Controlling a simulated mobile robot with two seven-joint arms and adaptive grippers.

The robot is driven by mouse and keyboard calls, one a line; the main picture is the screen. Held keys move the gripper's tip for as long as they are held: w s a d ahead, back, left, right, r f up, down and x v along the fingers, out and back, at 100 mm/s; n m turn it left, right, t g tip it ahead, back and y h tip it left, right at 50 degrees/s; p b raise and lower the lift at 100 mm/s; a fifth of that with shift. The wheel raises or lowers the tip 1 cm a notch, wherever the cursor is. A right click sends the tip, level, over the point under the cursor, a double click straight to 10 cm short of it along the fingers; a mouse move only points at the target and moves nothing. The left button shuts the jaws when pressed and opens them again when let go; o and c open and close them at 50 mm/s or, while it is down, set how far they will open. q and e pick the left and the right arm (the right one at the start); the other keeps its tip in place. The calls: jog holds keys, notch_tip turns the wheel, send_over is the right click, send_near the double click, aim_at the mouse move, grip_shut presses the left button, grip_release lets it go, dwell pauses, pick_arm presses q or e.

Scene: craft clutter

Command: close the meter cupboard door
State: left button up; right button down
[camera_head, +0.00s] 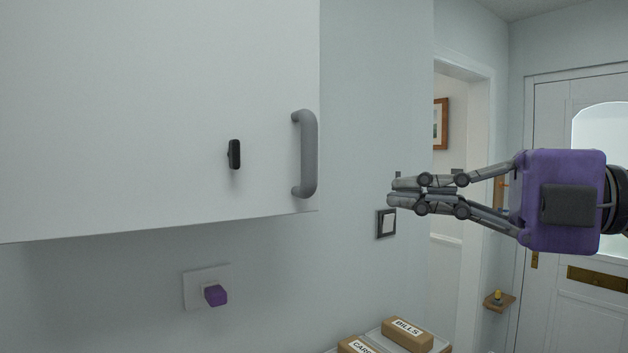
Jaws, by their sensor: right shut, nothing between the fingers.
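The meter cupboard door (130,110) is a large white panel filling the upper left. Its grey bar handle (309,155) stands upright near its right edge. A small black knob or catch (234,154) sits left of the handle. No cupboard interior shows, and I cannot tell from this view how far the door stands open. My right gripper (391,191) comes in from the right, with a purple body and grey fingers pointing left. It is shut and empty, apart from the handle and to its right. My left gripper is out of view.
Below the door are a wall socket (192,290) with a purple plug (215,295) and boxes labelled BILLS (405,335) and CARE (358,345). A light switch (386,223) is on the wall behind my gripper. A doorway and white front door (555,300) stand at right.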

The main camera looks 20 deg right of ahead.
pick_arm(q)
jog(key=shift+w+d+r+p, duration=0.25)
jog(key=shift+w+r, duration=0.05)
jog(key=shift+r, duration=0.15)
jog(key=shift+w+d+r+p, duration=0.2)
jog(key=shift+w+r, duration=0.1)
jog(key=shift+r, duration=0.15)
pick_arm(e)
jog(key=w+d+x, duration=0.1)
jog(key=w+x, duration=0.1)
jog(key=x, duration=1)
jog(key=shift+d, duration=0.45)
